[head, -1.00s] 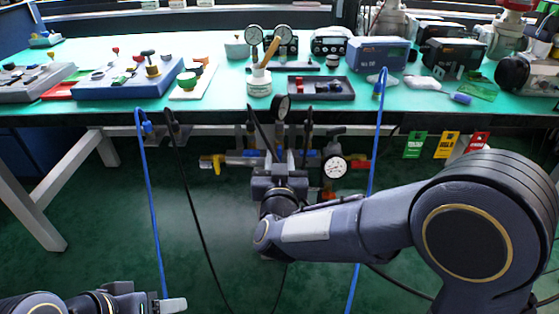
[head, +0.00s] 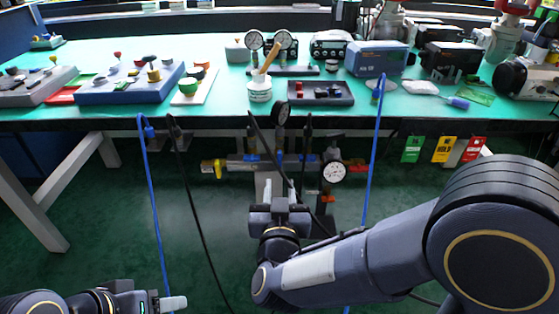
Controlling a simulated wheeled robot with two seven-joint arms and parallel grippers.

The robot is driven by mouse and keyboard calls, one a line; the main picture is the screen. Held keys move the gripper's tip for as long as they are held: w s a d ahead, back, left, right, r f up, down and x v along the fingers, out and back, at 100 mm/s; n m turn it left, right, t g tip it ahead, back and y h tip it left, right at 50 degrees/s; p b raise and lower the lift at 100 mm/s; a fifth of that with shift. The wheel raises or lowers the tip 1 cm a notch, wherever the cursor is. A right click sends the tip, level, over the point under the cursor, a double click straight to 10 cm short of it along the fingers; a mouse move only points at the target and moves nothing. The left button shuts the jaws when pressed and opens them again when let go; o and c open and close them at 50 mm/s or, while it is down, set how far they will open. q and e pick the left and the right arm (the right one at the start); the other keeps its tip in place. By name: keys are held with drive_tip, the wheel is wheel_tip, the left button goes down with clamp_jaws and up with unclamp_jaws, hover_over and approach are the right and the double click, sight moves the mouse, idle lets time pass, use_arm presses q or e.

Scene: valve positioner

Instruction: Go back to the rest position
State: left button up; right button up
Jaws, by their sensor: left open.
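My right gripper (head: 280,206) is in front of the bench, below its front edge, pointing away from me toward the pipework. Nothing shows clearly between its fingers, and its jaw gap is hard to make out. My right arm reaches in from the lower right. My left gripper (head: 172,303) is at the bottom left edge of the view, low over the green floor, open, with no object seen in it. Its fingers are partly cut off by the frame edge.
The green-topped bench (head: 225,112) spans the view. Under its edge hang pipework with a gauge (head: 333,171), a blue hose (head: 156,215) and black cables. Coloured tags (head: 442,149) hang at the right. The green floor (head: 110,235) at left is mostly clear.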

drive_tip(key=s+d+g+y, duration=0.6)
drive_tip(key=s+d+g, duration=0.25)
drive_tip(key=d, duration=0.55)
drive_tip(key=s+d+f+m+g+h, duration=0.1)
drive_tip(key=s+d+f+g, duration=0.15)
drive_tip(key=s, duration=0.35)
drive_tip(key=s+d+f+g+h, duration=0.1)
drive_tip(key=s+d+f, duration=0.25)
drive_tip(key=s, duration=0.35)
wheel_tip(320, 180, up, 35)
drive_tip(key=p, duration=3.4)
drive_tip(key=shift+s+d, duration=0.25)
drive_tip(key=shift+d, duration=0.05)
